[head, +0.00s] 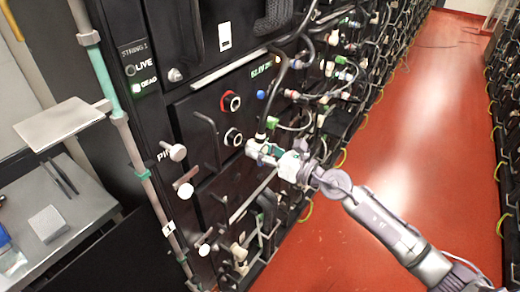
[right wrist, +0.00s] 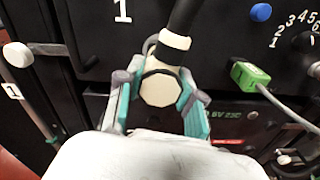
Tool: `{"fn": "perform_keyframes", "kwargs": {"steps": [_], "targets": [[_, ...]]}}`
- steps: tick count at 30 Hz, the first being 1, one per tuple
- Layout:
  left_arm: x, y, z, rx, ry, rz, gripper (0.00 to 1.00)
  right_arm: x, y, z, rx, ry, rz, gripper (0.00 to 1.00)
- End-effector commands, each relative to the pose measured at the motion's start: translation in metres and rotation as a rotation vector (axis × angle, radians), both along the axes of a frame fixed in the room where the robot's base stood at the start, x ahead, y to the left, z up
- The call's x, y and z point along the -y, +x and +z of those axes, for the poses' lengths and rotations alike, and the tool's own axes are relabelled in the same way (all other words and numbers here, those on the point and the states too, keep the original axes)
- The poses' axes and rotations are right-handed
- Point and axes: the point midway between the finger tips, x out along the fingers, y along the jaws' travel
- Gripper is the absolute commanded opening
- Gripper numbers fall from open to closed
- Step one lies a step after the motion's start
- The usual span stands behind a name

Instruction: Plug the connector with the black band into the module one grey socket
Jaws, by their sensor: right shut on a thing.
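My right gripper (head: 262,150) is shut on a cream connector, beside the front of the black module. In the right wrist view the connector (right wrist: 159,89) sits between the teal-lined fingers of the same gripper (right wrist: 157,100). A dark band shows along its upper edge, and a black cable (right wrist: 183,15) with a cream collar rises from it. In the head view a socket with a pale grey ring (head: 233,137) is just left of and above the gripper, apart from it. A socket with a red ring (head: 231,102) is above that one. My left gripper is not in view.
A green connector (right wrist: 250,76) is plugged in at the right of the wrist view, near a blue knob (right wrist: 261,12). Cables hang along the rack right of the gripper. White-ended handles (head: 177,152) protrude at left. The red aisle floor (head: 420,120) is clear.

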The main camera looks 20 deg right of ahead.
Motion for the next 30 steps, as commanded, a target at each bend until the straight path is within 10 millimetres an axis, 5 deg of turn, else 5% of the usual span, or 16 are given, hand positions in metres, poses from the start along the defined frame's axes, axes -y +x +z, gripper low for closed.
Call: {"fn": "perform_keyframes", "kwargs": {"steps": [30], "targets": [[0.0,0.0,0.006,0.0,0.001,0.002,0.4,-0.01,0.013,0.001,0.001,0.001,0.0,0.0]]}}
